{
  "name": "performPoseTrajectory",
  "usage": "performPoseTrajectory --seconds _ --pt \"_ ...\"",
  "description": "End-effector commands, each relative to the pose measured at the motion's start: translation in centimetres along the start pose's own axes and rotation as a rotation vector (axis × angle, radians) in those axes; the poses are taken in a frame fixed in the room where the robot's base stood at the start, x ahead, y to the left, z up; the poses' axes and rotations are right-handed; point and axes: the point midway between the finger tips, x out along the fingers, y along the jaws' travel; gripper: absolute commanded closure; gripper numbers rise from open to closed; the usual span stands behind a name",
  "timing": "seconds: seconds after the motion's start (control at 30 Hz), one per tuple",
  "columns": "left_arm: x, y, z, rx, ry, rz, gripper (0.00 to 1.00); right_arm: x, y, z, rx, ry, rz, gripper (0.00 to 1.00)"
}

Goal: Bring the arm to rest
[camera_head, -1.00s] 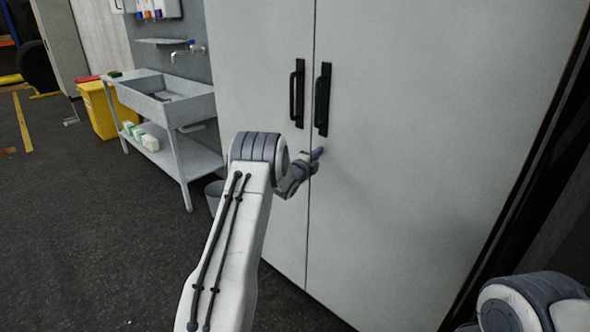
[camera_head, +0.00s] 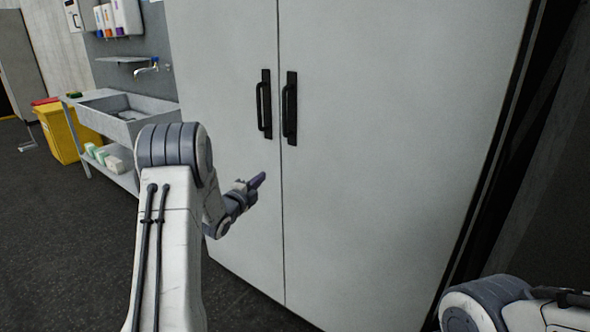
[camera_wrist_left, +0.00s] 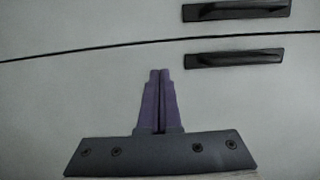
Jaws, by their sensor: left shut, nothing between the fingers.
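My left gripper (camera_head: 258,180) is shut and empty in front of the left door of a tall grey cabinet (camera_head: 380,170). It is below and left of the two black door handles. In the left wrist view the purple fingers of my left gripper (camera_wrist_left: 160,75) lie together with nothing between them. The left door handle (camera_head: 264,104) and the right door handle (camera_head: 290,108) stand side by side at the seam. They also show in the left wrist view, apart from the fingers. Both doors look closed. My right gripper is out of view; only part of my right arm shows at the bottom right.
A grey sink (camera_head: 125,112) on a stand is left of the cabinet, with a yellow bin (camera_head: 60,135) beside it. Dispensers (camera_head: 119,18) hang on the wall above. Dark floor (camera_head: 50,250) is open at the left.

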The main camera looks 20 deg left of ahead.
Motion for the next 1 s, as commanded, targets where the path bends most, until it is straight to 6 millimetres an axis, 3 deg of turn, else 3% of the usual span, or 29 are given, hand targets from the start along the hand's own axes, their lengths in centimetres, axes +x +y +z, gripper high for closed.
performPoseTrajectory --seconds 0.13,0.23,0.37,0.47,0.57,0.7,0.83,1.0 --pt "0.0 -0.1 -0.3 -0.005 0.003 0.005 1.00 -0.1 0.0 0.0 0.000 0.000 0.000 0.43" --pt "0.5 -1.0 -2.5 -0.046 0.012 0.047 1.00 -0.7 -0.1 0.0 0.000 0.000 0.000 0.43" --pt "0.6 -2.8 -9.0 -0.191 0.021 0.202 1.00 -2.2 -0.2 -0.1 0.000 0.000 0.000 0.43" --pt "-1.3 -4.1 -15.8 -0.348 0.002 0.376 1.00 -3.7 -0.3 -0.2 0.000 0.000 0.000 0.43" --pt "-5.4 -4.7 -22.1 -0.498 -0.043 0.565 1.00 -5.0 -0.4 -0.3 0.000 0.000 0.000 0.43" --pt "-13.5 -5.3 -29.0 -0.668 -0.141 0.819 1.00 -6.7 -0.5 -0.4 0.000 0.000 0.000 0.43" --pt "-22.6 -5.8 -33.3 -0.771 -0.260 1.044 1.00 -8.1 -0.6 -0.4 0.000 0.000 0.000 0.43" --pt "-34.2 -6.5 -35.5 -0.822 -0.444 1.292 1.00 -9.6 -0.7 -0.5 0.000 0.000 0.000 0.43"
